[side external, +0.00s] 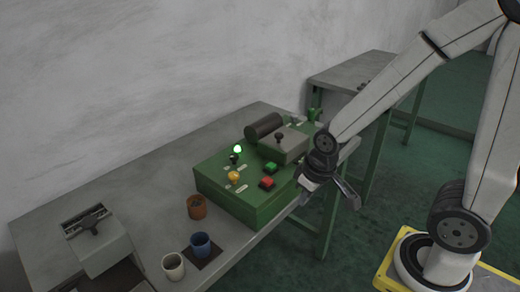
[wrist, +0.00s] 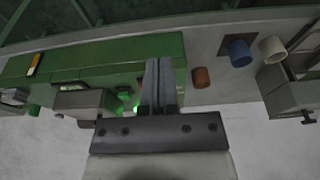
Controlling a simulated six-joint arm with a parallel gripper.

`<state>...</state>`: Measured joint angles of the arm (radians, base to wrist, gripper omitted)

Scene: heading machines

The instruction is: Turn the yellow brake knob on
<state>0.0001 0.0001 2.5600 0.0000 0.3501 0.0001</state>
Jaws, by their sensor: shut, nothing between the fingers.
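The yellow brake knob (side external: 234,177) sits on top of the green control box (side external: 225,198), near its left front, with a pale label plate beside it. I cannot tell which way it is turned. My gripper (side external: 350,198) is shut and empty, off the right front edge of the box and well apart from the knob. In the wrist view my shut gripper (wrist: 158,64) overlaps the green box (wrist: 110,55). The yellow knob cannot be made out there.
On the box are a lit green lamp (side external: 238,149), a green button (side external: 271,167), a red button (side external: 267,183) and a grey housing (side external: 282,144). A brown cup (side external: 197,207), blue cup (side external: 201,245) and white cup (side external: 173,267) stand left of it.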

